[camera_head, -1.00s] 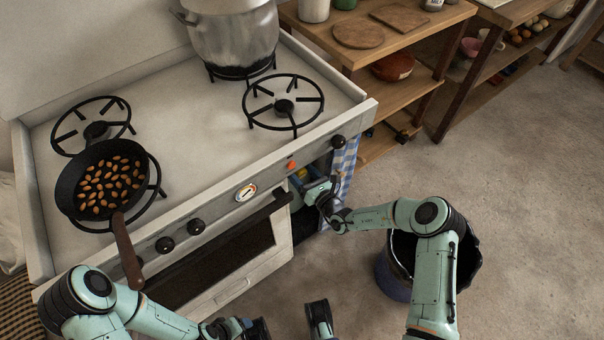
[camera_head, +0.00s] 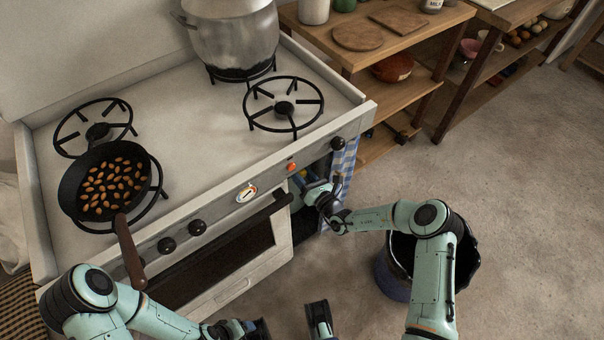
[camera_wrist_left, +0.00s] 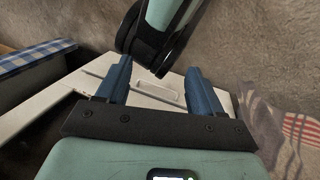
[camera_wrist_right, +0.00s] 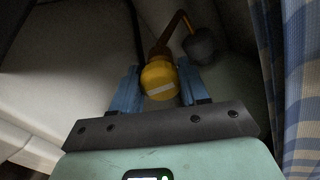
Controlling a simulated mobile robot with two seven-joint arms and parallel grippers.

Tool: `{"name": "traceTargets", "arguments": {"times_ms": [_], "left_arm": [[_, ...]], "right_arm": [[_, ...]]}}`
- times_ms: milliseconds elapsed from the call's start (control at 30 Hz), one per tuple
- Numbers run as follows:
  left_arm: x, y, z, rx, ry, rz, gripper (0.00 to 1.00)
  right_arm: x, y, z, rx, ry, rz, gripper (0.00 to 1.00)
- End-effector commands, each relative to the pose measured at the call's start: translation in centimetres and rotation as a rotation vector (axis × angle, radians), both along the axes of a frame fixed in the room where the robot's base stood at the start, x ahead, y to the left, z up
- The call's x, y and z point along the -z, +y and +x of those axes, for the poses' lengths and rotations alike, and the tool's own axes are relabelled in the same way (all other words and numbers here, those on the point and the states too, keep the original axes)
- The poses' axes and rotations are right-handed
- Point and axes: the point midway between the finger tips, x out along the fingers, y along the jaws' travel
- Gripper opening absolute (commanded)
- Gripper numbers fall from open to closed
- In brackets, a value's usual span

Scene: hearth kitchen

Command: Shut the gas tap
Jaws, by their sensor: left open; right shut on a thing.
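The gas tap is a round yellow knob (camera_wrist_right: 160,80) with a pale stripe across its face, seen in the right wrist view. The stripe lies nearly level, slightly tilted. My right gripper (camera_wrist_right: 158,90) is shut on the knob, one blue finger on each side. In the head view my right gripper (camera_head: 306,182) reaches into the open bay at the right end of the stove, and the tap is mostly hidden. My left gripper (camera_wrist_left: 158,85) is open and empty in front of the stove; it also shows low in the head view (camera_head: 245,327).
An orange pipe (camera_wrist_right: 173,32) and a dark round part (camera_wrist_right: 201,46) sit behind the tap. A blue checked cloth (camera_head: 343,165) hangs beside the bay. A pan of almonds (camera_head: 75,198) and a large pot (camera_head: 235,40) stand on the stove. A dark bin (camera_head: 395,275) stands near my right arm.

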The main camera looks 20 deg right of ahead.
Motion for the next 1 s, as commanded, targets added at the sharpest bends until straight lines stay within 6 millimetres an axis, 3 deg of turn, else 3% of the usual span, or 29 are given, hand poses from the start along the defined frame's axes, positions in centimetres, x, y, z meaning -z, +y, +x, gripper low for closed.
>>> {"name": "traceTargets", "arguments": {"times_ms": [567,1000], "left_arm": [[-2.9,-1.5,-3.4,0.038,0.092,-0.043,0.67],[-3.6,-1.5,-3.7,0.04,0.103,-0.045,0.67]], "right_arm": [[-0.2,-0.3,0.1,0.005,0.176,0.503,0.14],[0.0,-0.5,0.2,0.007,0.317,0.896,0.14]]}}
